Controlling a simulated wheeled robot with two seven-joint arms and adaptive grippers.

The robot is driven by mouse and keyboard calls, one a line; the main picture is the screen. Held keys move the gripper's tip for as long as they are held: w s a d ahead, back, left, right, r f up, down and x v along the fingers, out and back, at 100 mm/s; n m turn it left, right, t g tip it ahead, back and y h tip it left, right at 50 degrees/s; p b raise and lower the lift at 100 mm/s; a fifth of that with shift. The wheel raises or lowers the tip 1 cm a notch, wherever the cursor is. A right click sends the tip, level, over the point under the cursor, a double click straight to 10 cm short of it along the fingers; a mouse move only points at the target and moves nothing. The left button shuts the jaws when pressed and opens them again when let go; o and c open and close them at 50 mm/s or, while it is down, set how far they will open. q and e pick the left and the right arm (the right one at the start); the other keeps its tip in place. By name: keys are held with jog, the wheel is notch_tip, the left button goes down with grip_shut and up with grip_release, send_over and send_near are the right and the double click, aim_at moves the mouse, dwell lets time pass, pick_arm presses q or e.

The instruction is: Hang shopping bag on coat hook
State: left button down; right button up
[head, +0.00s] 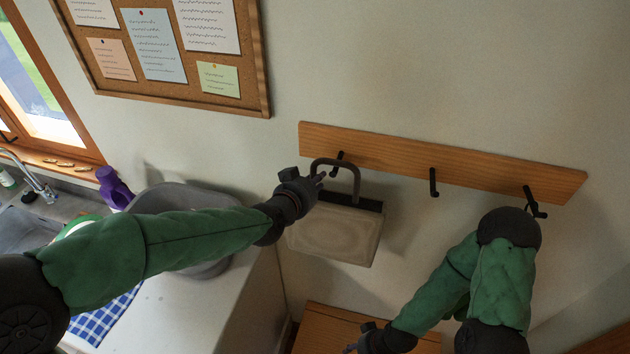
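The shopping bag (333,236) is pale beige with a dark top edge and a dark arched handle (357,180). It hangs upright against the wall below the left end of the wooden hook rail. The left coat hook (335,168) shows within the handle's arch; I cannot tell whether the handle rests on it. My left gripper (319,180) is at the left side of the handle, covering part of it. Whether its fingers are closed on the handle is unclear. My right gripper (357,347) is low at the bottom edge, partly cut off, away from the bag.
The wooden rail (390,158) also carries a middle hook (433,183) and a right hook (533,203), both empty. A grey basin (170,196) and a purple bottle (113,188) stand on the counter at left. A wooden surface (325,328) lies below the bag.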

pick_arm(q)
jog(key=shift+r, duration=0.15)
jog(key=c, duration=1.1)
grip_release()
jog(key=shift+o, duration=0.4)
jog(key=shift+s+f, duration=0.1)
jog(key=shift+f, duration=0.1)
jog(key=v, duration=1.2)
